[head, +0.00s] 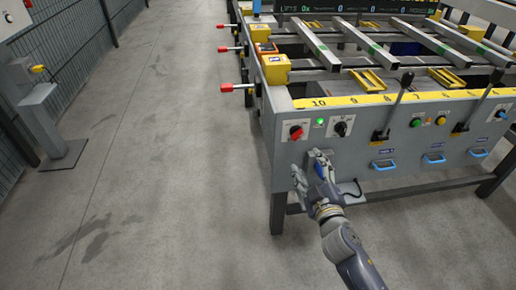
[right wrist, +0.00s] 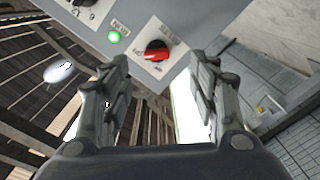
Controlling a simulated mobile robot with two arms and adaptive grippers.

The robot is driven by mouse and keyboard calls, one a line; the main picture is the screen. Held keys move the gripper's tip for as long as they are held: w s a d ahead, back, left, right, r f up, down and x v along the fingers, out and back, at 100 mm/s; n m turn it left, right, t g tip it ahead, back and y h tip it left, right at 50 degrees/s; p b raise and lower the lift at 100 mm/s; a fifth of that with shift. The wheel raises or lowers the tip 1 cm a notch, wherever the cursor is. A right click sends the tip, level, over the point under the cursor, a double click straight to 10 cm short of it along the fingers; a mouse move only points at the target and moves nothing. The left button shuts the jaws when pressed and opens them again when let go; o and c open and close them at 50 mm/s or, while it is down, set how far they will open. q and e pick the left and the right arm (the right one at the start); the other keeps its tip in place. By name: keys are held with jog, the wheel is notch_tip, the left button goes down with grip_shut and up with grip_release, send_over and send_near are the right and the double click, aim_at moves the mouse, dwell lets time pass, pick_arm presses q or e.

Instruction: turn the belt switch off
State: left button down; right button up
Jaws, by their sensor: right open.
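A red rotary switch (head: 296,132) sits on a pale plate at the left end of the table's grey front panel. It also shows in the right wrist view (right wrist: 157,52), with its red handle lying roughly sideways on a black base. A green lamp (head: 320,121) beside it is lit. A black rotary knob (head: 341,128) is to the right of the lamp. The labels are too small to read surely. My right gripper (head: 309,164) is open and empty, just below the red switch and apart from it. In the right wrist view the switch appears between and beyond the fingertips. My left gripper is out of view.
The runout table (head: 420,106) has black levers (head: 394,106), push buttons (head: 416,123) and blue handles (head: 383,165) along its front. Red-tipped yellow stops (head: 275,69) stick out on its left side. A grey post (head: 50,125) stands by the fence at left. The floor between is clear.

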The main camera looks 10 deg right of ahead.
aim_at(298, 137)
jog(key=w, duration=0.9)
jog(key=shift+w+a+r+b, duration=0.3)
jog(key=shift+r, duration=0.1)
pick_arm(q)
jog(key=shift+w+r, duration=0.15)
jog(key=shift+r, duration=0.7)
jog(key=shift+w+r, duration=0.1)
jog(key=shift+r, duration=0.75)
pick_arm(e)
jog(key=shift+w, duration=0.7)
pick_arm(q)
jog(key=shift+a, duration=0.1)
pick_arm(e)
jog(key=c, duration=1.1)
